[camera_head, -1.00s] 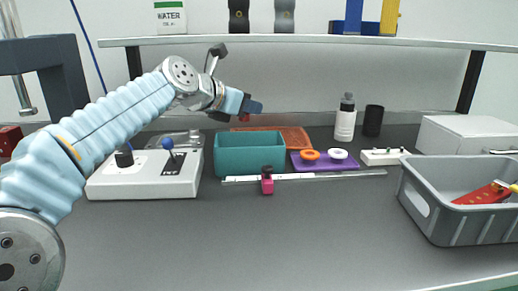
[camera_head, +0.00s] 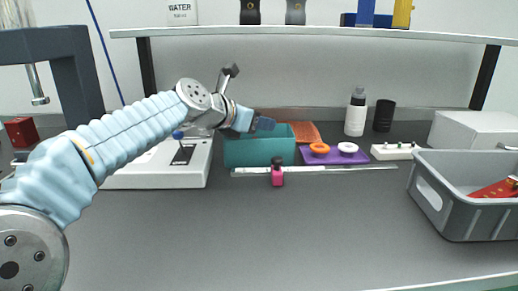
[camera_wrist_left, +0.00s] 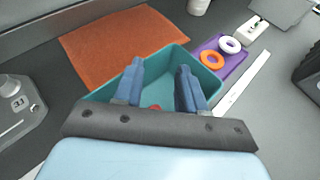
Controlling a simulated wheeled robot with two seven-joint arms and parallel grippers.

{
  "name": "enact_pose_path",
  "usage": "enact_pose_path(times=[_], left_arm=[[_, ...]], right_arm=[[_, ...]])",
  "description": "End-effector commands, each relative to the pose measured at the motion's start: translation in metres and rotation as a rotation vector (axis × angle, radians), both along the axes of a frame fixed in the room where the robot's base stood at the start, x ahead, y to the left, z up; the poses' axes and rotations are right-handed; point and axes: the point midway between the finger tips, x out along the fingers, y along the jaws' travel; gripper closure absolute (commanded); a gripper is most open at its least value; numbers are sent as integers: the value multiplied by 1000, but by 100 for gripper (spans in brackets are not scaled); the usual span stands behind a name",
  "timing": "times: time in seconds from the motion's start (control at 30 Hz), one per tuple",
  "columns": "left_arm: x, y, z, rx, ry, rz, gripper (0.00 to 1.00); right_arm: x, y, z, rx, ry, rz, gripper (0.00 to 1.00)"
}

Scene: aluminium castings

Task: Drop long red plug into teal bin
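The teal bin (camera_head: 258,152) stands at mid-table; it also shows in the left wrist view (camera_wrist_left: 100,94). My left gripper (camera_head: 264,124) is above the bin. In the left wrist view its two blue fingers (camera_wrist_left: 159,68) are spread apart with nothing gripped between their tips. A small red piece, likely the long red plug (camera_wrist_left: 155,107), shows low between the fingers, apparently inside the bin. Most of it is hidden by the gripper's palm, and the head view does not show it. My right gripper is in neither view.
An orange mat (camera_head: 304,132) lies behind the bin. A purple tray (camera_head: 333,157) with an orange and a white ring is at its right. A grey crate (camera_head: 466,220) stands at right.

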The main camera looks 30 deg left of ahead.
Motion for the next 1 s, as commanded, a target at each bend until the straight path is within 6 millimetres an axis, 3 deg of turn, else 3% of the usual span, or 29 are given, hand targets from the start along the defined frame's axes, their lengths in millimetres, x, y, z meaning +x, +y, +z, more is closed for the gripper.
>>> enact_pose_path(times=[0.4, 0.8, 1.0], left_arm=[[-8, 2, 4, 0, -1, 1, 55], [-89, 22, 39, 1, -4, 2, 55], [-117, 28, 50, 0, 0, 1, 55]], right_arm=[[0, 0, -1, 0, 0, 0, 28], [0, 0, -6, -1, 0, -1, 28], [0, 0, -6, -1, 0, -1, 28]])
